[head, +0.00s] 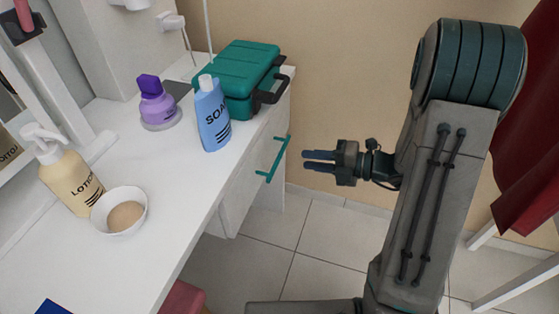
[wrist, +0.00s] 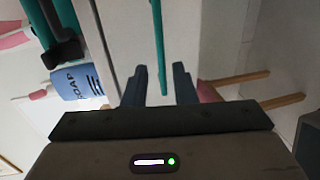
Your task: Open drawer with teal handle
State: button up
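The teal handle (head: 273,158) is a bar on the front of a white drawer (head: 246,177) under the white tabletop. The drawer front looks closed. My gripper (head: 308,160) is to the right of the handle, with its fingers pointing left toward it and a gap between. In the wrist view the teal handle (wrist: 158,45) runs down the middle, and its lower end lies between the two fingertips of my gripper (wrist: 160,75). The fingers are apart and do not touch the handle.
On the tabletop (head: 150,230) stand a teal case (head: 238,75), a blue soap bottle (head: 212,115), a purple bottle (head: 157,100), a lotion bottle (head: 68,170) and a bowl (head: 120,212). A red cloth (head: 530,140) hangs at right. Tiled floor (head: 320,235) lies open beside the drawer.

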aim_at(279, 156)
jog(key=b+x, duration=0.2)
jog(key=x, duration=0.7)
jog(key=shift+a, duration=0.1)
grip_shut()
